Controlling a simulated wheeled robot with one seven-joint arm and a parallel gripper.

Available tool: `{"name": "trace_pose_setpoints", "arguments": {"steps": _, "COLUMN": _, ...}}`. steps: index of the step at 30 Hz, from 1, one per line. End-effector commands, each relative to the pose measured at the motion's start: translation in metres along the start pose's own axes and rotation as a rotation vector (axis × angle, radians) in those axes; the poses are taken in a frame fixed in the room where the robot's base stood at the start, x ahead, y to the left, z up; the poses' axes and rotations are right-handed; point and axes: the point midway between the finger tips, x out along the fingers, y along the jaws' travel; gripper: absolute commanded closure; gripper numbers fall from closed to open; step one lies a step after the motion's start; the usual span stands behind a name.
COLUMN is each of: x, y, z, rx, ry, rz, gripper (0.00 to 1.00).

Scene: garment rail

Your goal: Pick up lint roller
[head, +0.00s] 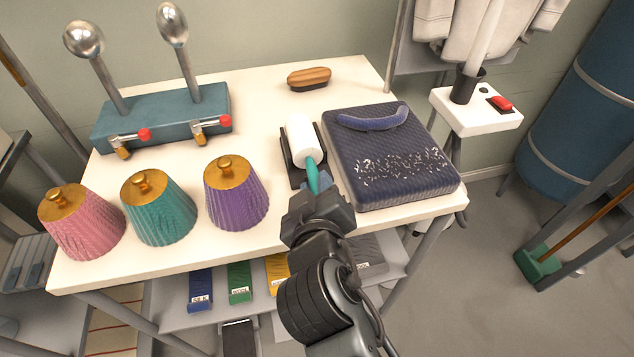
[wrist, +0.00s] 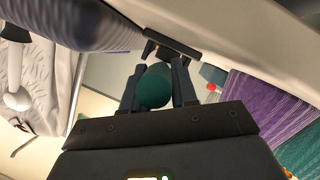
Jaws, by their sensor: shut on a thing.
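The lint roller (head: 302,139) has a white cylinder and a teal handle, and it lies at a dark cradle (head: 289,168) on the white table. My gripper (head: 316,190) is shut on the teal handle at its near end. In the wrist view the rounded end of the lint roller's handle (wrist: 154,88) sits between the two fingers of my gripper (wrist: 158,92). Whether the roller is raised clear of the cradle I cannot tell. The white cylinder is hidden in the wrist view.
A dark folded garment (head: 390,155) with pale lint lies close on the right. A purple pleated shade (head: 236,195) stands on the left, beside teal (head: 158,210) and pink (head: 82,225) ones. A wooden brush (head: 309,78) lies behind. The teal steamer block (head: 163,115) stands back left.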

Motion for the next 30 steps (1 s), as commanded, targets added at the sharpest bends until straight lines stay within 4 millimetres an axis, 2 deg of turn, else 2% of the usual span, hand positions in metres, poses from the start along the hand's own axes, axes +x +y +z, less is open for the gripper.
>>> {"name": "trace_pose_setpoints", "arguments": {"steps": 1, "x": 0.0, "y": 0.0, "z": 0.0, "rx": 0.0, "ry": 0.0, "rz": 0.0, "gripper": 0.85}}
{"name": "trace_pose_setpoints", "arguments": {"steps": 6, "x": 0.0, "y": 0.0, "z": 0.0, "rx": 0.0, "ry": 0.0, "rz": 0.0, "gripper": 1.0}}
{"name": "trace_pose_setpoints", "arguments": {"steps": 20, "x": -0.002, "y": 0.005, "z": -0.006, "rx": 0.001, "ry": 0.002, "rz": 0.002, "gripper": 1.0}}
{"name": "trace_pose_setpoints", "arguments": {"steps": 27, "x": -0.013, "y": 0.024, "z": -0.034, "rx": 0.004, "ry": 0.006, "rz": 0.003, "gripper": 1.0}}
{"name": "trace_pose_setpoints", "arguments": {"steps": 30, "x": -0.031, "y": 0.041, "z": -0.027, "rx": 0.003, "ry": 0.0, "rz": 0.002, "gripper": 1.0}}
